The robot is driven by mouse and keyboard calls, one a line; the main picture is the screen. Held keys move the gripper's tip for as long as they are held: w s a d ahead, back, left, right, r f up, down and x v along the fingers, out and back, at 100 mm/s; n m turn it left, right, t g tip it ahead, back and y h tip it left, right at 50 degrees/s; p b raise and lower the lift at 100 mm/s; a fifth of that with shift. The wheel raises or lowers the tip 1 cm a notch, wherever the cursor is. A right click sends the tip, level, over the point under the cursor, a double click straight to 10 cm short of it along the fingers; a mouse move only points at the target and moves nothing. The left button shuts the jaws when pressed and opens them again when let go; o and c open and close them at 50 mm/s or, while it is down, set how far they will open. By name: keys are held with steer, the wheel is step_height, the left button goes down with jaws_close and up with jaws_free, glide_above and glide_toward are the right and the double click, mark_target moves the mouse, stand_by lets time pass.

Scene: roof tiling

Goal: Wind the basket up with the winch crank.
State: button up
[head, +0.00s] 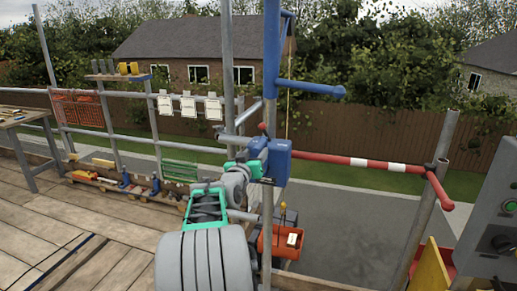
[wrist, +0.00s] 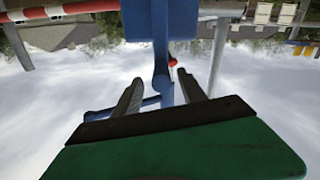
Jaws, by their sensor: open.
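The blue winch (head: 278,162) sits on the upright scaffold pole, below a blue post with a side arm (head: 310,88). It fills the top of the wrist view (wrist: 160,20). A small red knob, seemingly the crank's grip (head: 263,127), stands at the winch's upper left. It also shows in the wrist view (wrist: 172,62), beyond and between the finger tips. My gripper (wrist: 160,76) is open and empty, fingers spread toward the knob; I cannot tell whether they touch it. In the head view my arm reaches up to the winch and the fingers are hard to make out. The orange basket (head: 267,246) hangs low behind the pole, with a pale item in it.
A thin rope (head: 289,105) runs down from the blue arm. A red-and-white rail (head: 340,160) crosses right of the winch. A grey control box (head: 492,225) stands at far right. The plank deck (head: 70,225) is on the left, with a bench (head: 20,117) and tools by the railing.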

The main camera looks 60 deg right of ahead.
steer(key=d, duration=0.3)
steer(key=d+p, duration=0.1)
steer(key=shift+w+d, duration=0.4)
steer(key=shift+c, duration=0.4)
jaws_close()
stand_by(0.6)
